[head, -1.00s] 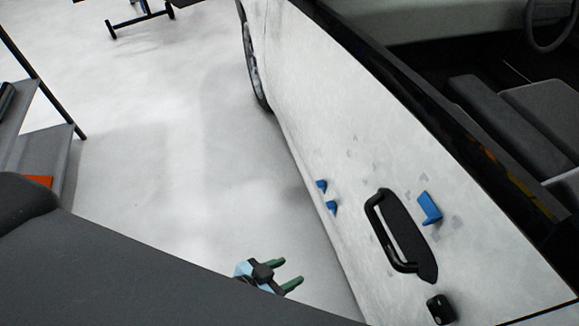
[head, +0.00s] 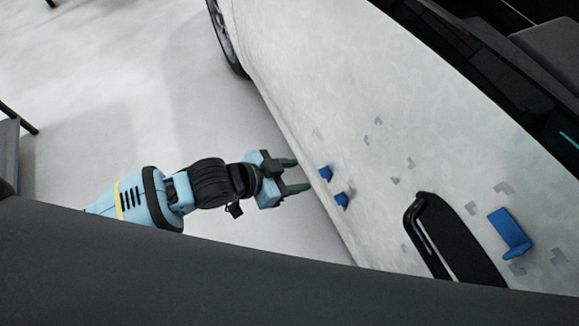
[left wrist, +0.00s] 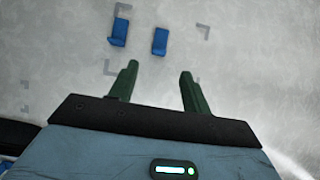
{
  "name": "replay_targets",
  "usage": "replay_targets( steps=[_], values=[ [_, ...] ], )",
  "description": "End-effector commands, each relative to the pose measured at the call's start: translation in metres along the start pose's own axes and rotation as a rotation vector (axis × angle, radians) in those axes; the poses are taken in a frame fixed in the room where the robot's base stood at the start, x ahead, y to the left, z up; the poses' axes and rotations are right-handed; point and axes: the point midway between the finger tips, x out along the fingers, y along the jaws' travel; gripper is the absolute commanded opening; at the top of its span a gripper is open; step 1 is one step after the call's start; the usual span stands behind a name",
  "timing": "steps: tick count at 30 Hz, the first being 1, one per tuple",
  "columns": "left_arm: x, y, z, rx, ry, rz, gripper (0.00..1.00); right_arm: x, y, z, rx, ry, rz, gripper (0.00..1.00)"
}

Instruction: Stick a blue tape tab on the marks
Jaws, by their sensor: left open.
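Two small blue tape tabs stick out from the pale car door at the centre of the head view, an upper one (head: 325,173) and a lower one (head: 342,199). In the left wrist view they show as a left tab (left wrist: 119,32) and a right tab (left wrist: 160,41). A larger blue tab (head: 510,232) is on the door right of the handle. Grey corner marks (head: 395,180) lie on the door around the tabs. My left gripper (head: 292,175) is open and empty, its green fingers pointing at the two tabs, apart from them. My right gripper is not in view.
The white car door (head: 300,90) slopes across the right side. A black door handle (head: 450,240) stands out from it, below and right of the two tabs. The floor (head: 90,120) left of the door is clear. A dark surface fills the bottom of the head view.

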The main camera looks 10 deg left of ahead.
Motion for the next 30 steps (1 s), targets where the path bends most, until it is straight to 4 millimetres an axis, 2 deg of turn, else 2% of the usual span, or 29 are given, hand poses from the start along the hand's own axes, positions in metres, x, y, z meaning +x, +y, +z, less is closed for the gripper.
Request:
replay_targets(
  steps=[5,15,21,30],
  values=[
    [0.007,0.0,-0.001,-0.001,0.001,0.0,0.48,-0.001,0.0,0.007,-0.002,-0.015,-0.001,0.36],
    [0.053,0.001,-0.001,-0.001,0.003,0.001,0.48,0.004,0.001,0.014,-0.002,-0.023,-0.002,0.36],
    [0.072,0.0,-0.001,-0.001,0.002,-0.001,0.48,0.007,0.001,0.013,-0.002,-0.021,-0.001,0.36],
    [0.078,0.0,-0.001,0.0,0.002,-0.001,0.48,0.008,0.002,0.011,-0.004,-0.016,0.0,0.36]
  ],
)
